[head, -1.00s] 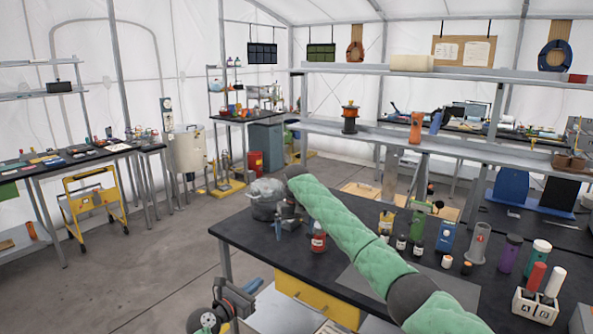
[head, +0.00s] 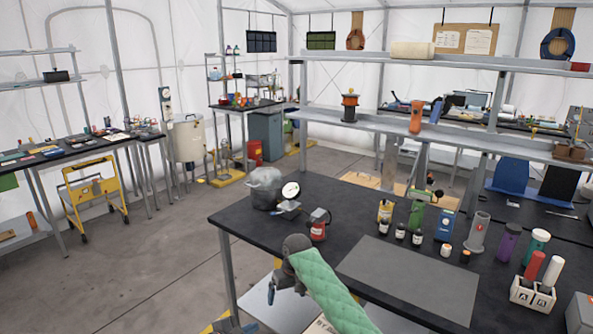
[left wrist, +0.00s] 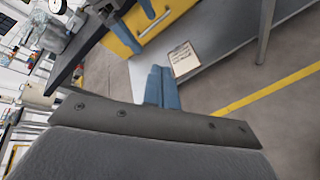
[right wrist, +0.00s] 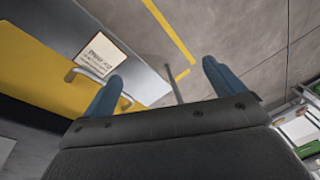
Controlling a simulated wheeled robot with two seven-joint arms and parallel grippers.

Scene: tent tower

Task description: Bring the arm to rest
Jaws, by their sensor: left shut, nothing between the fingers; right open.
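My right gripper (head: 285,290) hangs in front of the near left edge of the black workbench (head: 240,225), at the end of a green-sleeved forearm. In the right wrist view its two blue fingers (right wrist: 160,88) stand wide apart with nothing between them. In the left wrist view my left gripper (left wrist: 162,88) has its blue fingers together, empty, over the space by the bench's lower shelf. I cannot make out the left gripper clearly in the head view.
A grey mat (head: 410,277) lies bare. The yellow drawer (right wrist: 50,75) is close to my right gripper. Open floor (head: 130,270) lies left.

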